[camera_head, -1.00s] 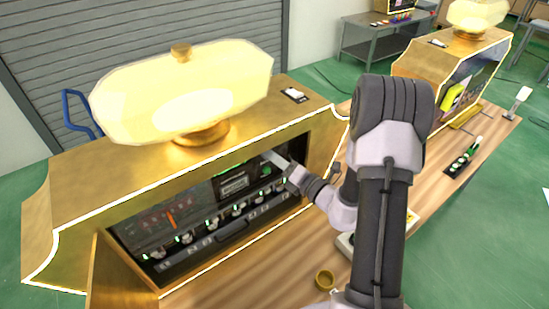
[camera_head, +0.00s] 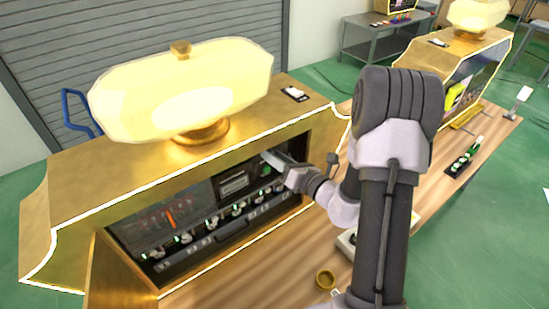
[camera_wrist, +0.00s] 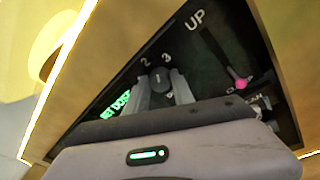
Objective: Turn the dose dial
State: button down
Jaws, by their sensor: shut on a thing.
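The dose dial (camera_wrist: 160,78) is a small dark round knob in the wrist view, with "2" and "3" printed above it and a green "SET DOSE" display (camera_wrist: 116,104) to its left. My gripper (camera_wrist: 161,92) has its two pale fingers on either side of the dial and is shut on it. In the head view my gripper (camera_head: 282,166) reaches into the right end of the gold machine's open front (camera_head: 120,190). The dial itself is hidden there behind the gripper.
The wrist view shows a pink-tipped lever (camera_wrist: 240,84) right of the dial, below the word "UP". The machine's gold frame edges surround the panel closely.

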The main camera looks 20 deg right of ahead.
jog(key=shift+a+n+g+h+b, duration=0.1)
jog(key=shift+n+g+h+b, duration=0.35)
jog(key=shift+n+b, duration=1.75)
jog(key=shift+r+n+p, duration=0.1)
jog(key=shift+n+p, duration=0.55)
jog(key=shift+n, duration=0.25)
jog(key=c, duration=1.1)
grip_release()
